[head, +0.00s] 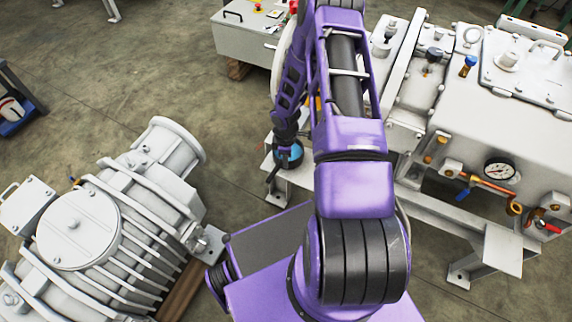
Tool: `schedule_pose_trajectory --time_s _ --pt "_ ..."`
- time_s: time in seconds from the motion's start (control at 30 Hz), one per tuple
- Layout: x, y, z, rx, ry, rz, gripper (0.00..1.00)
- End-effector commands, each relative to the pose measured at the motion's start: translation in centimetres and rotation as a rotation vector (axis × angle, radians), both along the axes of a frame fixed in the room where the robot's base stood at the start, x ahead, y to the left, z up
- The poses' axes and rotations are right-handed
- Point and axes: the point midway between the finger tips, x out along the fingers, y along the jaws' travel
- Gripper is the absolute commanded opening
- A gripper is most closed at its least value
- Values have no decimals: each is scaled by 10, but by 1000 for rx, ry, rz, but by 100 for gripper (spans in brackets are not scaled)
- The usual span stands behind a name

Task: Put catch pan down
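My purple arm runs up the middle of the view, and its far part bends down on the left side to a dark wrist with a blue part at its end. My gripper (286,160) seems to be at this end, low beside the white machine's frame foot. It is small and dark here, and I cannot tell whether its fingers are open or shut, or whether they hold anything. I cannot make out a catch pan for certain. My own arm covers part of the machine and the floor in the middle.
A white machine (440,135) with a pressure gauge (499,170) and valves stands on a frame at right. A large ribbed grey pump (110,220) is at left. A white control box (243,35) stands behind. Concrete floor (150,75) is clear at upper left.

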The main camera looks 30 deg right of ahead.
Motion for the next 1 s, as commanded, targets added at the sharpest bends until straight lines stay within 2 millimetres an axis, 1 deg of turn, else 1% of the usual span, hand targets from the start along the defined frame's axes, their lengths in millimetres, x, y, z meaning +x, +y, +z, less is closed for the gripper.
schedule_pose_trajectory --time_s 0.03,0.1,0.37,0.47,0.67,0.9,1.0 --pt "0 1 -11 0 1 1 0" --pt "0 1 -18 0 0 2 0" --pt "1 0 -19 0 -1 1 0" --pt "0 0 -22 0 -1 1 0" --pt "0 0 -22 0 0 1 33" --pt "0 0 -21 0 0 0 33" --pt "0 0 -17 0 0 0 33"
